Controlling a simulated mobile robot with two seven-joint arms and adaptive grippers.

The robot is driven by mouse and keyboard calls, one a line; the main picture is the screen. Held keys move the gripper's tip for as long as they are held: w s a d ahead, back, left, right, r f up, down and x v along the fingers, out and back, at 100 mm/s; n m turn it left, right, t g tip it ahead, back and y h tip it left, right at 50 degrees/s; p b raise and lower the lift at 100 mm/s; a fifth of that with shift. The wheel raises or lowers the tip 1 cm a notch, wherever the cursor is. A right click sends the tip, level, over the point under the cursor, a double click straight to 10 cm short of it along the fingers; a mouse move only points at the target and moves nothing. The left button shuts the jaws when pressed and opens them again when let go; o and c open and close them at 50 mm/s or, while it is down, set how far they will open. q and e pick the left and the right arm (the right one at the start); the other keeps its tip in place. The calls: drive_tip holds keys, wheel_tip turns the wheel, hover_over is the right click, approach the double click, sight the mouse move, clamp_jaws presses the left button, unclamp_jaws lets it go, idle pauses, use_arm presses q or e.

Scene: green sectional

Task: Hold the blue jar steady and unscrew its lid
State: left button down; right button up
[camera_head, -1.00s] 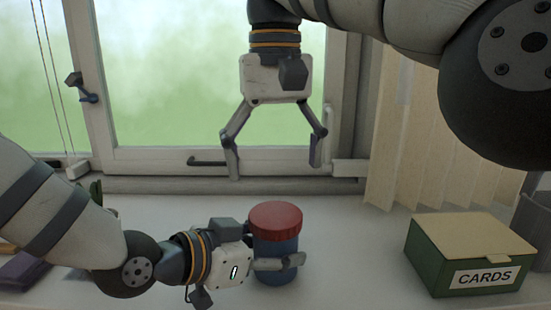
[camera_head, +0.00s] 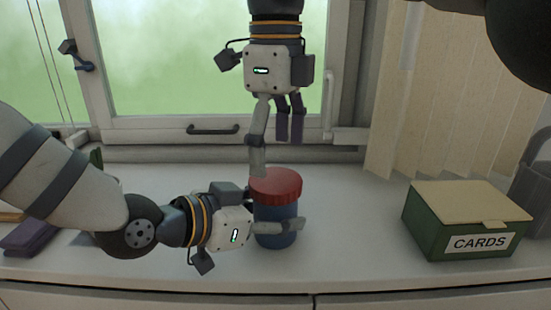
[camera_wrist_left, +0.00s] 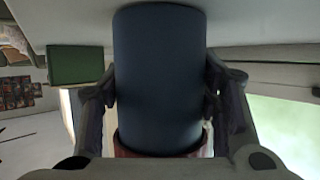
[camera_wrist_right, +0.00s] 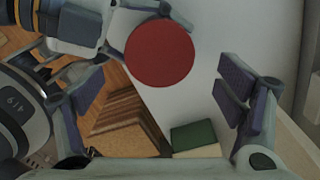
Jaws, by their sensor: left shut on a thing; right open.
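The blue jar (camera_head: 277,228) stands upright on the white surface with its red lid (camera_head: 276,184) on top. My left gripper (camera_head: 280,228) comes in from the left and is shut around the jar's body below the lid; the jar body also fills the middle of the left wrist view (camera_wrist_left: 160,75). My right gripper (camera_head: 275,150) points down above the lid, open and empty. In the right wrist view the round red lid (camera_wrist_right: 159,54) shows beyond the open fingers, toward the top of the picture. I see no contact between right fingers and lid there.
A green box labelled CARDS (camera_head: 465,225) stands at the right, clear of both arms. A window (camera_head: 195,60) and its sill are behind the jar. A dark purple item (camera_head: 35,237) lies at the far left. The surface between jar and box is free.

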sight(275, 179)
use_arm(q)
drive_tip(key=shift+f, duration=0.1)
use_arm(e)
wheel_tip(275, 179, down, 5)
drive_tip(key=shift+r, duration=0.2)
drive_tip(key=c, duration=1.3)
drive_tip(key=n, duration=0.4)
drive_tip(key=shift+n, duration=0.4)
drive_tip(key=n, duration=1)
drive_tip(key=shift+n, duration=0.4)
drive_tip(key=n, duration=0.3)
drive_tip(key=shift+n, duration=0.3)
drive_tip(key=n, duration=0.4)
drive_tip(key=shift+r, duration=0.1)
drive_tip(key=n, duration=0.3)
drive_tip(key=shift+n, duration=0.4)
drive_tip(key=n, duration=0.3)
drive_tip(key=shift+n, duration=0.3)
drive_tip(key=n, duration=1.1)
drive_tip(key=shift+n, duration=0.3)
drive_tip(key=n, duration=1.1)
drive_tip(key=shift+n, duration=0.4)
